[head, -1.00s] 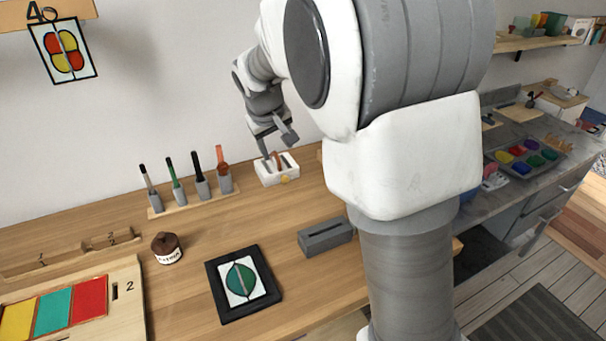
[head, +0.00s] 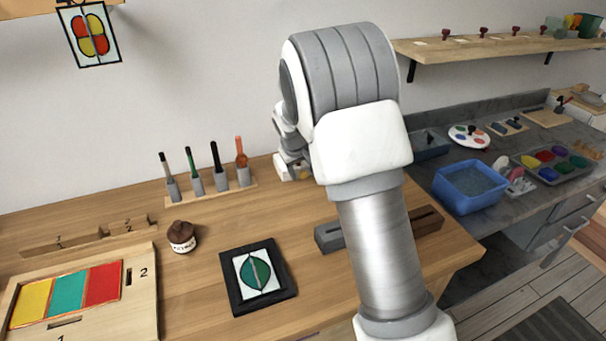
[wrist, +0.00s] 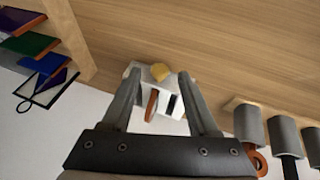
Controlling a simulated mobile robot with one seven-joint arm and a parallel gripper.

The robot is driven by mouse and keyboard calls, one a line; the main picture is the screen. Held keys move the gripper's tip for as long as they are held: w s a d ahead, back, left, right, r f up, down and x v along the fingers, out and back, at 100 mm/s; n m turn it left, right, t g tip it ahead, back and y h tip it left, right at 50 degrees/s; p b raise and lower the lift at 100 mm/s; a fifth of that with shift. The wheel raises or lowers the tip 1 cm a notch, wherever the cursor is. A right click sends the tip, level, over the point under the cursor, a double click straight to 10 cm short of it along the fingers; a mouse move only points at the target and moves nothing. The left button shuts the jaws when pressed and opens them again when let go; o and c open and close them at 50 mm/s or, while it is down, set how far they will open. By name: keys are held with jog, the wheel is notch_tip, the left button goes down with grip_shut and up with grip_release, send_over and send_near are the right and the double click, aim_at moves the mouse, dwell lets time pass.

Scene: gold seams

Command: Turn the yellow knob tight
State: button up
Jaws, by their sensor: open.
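The yellow knob (wrist: 160,72) sits on the edge of a small white block (wrist: 136,76) in the wrist view. The block has slots, and a brown-orange piece (wrist: 151,105) stands in one. My gripper (wrist: 161,78) is open, with one finger on each side of the block and knob. A gap shows between the fingers and the knob, and I cannot tell whether either finger touches the block. In the head view my arm hides most of the block and the gripper.
A rack of several upright tools (head: 212,188) stands just left of the block.

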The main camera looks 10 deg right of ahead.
jog(key=shift+x, duration=0.95)
grip_shut()
